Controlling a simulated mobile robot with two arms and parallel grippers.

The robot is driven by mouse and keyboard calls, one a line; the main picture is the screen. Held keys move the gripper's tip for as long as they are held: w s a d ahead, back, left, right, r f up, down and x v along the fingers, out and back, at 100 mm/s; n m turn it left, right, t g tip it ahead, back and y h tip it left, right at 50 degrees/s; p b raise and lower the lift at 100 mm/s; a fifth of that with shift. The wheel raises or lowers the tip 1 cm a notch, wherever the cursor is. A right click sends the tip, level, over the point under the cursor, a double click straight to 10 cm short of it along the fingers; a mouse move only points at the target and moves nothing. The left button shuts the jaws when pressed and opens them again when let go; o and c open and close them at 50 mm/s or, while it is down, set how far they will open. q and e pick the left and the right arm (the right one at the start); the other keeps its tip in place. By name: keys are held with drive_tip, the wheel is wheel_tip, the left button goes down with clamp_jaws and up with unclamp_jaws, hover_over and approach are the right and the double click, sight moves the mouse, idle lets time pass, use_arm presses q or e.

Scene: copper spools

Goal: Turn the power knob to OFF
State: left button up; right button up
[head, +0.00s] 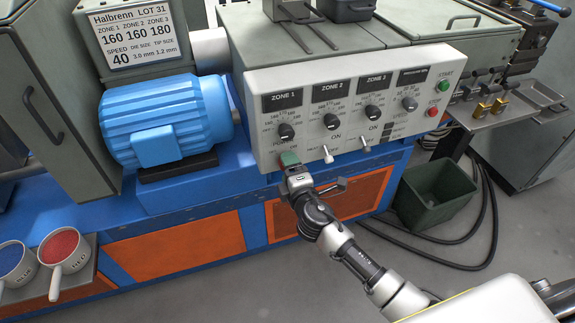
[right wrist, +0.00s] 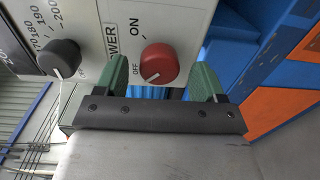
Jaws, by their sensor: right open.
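The red power knob (right wrist: 159,64) shows in the right wrist view, with ON printed above left of it and OFF just to its left. A white mark on its lower left part lies on the OFF label's side; its exact setting is hard to tell. My right gripper (right wrist: 160,82) is open, with one green finger on each side of the knob and gaps between. In the head view my right gripper (head: 289,160) is at the lower left corner of the control panel (head: 262,112) and hides the knob. My left gripper is not in view.
The ZONE 1 dial (head: 286,132) is just above my right gripper; it shows in the wrist view too (right wrist: 60,58). White toggle switches (head: 327,154) are to the right. A blue motor (head: 165,115) stands left of the panel. A green bin (head: 436,195) is on the floor.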

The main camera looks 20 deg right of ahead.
drive_tip(key=s, duration=0.9)
drive_tip(key=shift+s+d+r, duration=0.15)
drive_tip(key=shift+d+r, duration=0.05)
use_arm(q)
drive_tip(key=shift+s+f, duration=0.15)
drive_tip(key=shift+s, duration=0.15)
